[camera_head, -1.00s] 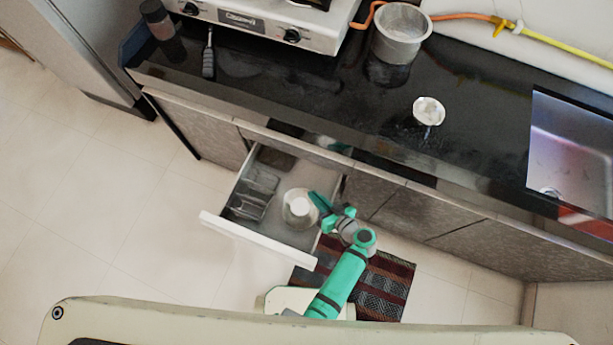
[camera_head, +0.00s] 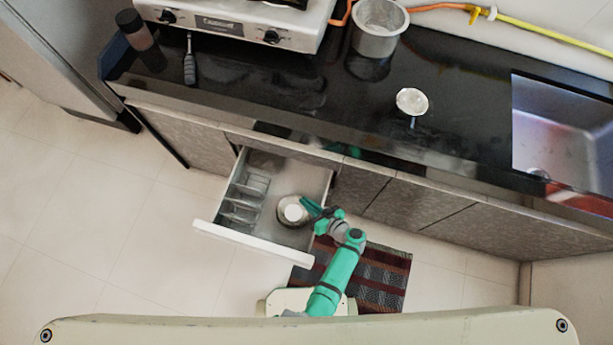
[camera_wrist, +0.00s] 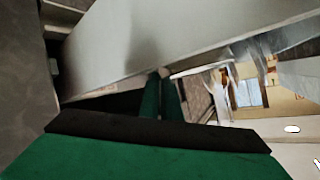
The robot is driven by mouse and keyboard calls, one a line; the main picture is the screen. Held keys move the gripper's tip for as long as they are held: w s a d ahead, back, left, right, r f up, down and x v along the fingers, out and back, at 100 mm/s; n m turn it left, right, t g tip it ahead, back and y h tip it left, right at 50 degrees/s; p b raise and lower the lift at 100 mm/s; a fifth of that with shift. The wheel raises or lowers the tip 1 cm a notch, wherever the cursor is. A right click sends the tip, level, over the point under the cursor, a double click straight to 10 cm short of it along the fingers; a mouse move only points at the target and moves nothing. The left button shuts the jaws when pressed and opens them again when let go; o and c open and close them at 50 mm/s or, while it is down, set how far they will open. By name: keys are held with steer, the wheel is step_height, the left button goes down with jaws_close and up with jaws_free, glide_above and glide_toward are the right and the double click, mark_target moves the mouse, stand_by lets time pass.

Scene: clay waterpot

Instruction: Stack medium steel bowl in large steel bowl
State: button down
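A round steel bowl (camera_head: 283,222) sits in the open drawer, with a pale round shape (camera_head: 293,212) at its middle. I cannot tell whether that is a second bowl or the bowl's bright inside. My gripper (camera_head: 307,207) is low over the drawer at the bowl's right rim. In the wrist view its two green fingers (camera_wrist: 162,92) are close together below a broad grey metallic surface (camera_wrist: 165,40). I cannot tell whether the rim is between them. A small light bowl (camera_head: 412,101) stands on the counter. Which bowl is medium or large is unclear.
The drawer (camera_head: 250,243) is pulled out, with clear or steel items (camera_head: 243,197) in its left part. On the black counter (camera_head: 300,90) stand a stove (camera_head: 235,22), a steel pot (camera_head: 379,30) and a dark bottle (camera_head: 136,30). A sink (camera_head: 560,135) is at the right.

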steer(key=shift+f, duration=0.4)
steer(key=shift+f, duration=0.2)
steer(key=c, duration=1.9)
jaws_free()
steer(key=shift+c, duration=0.2)
steer(key=shift+r, duration=0.65)
steer(key=v, duration=1.2)
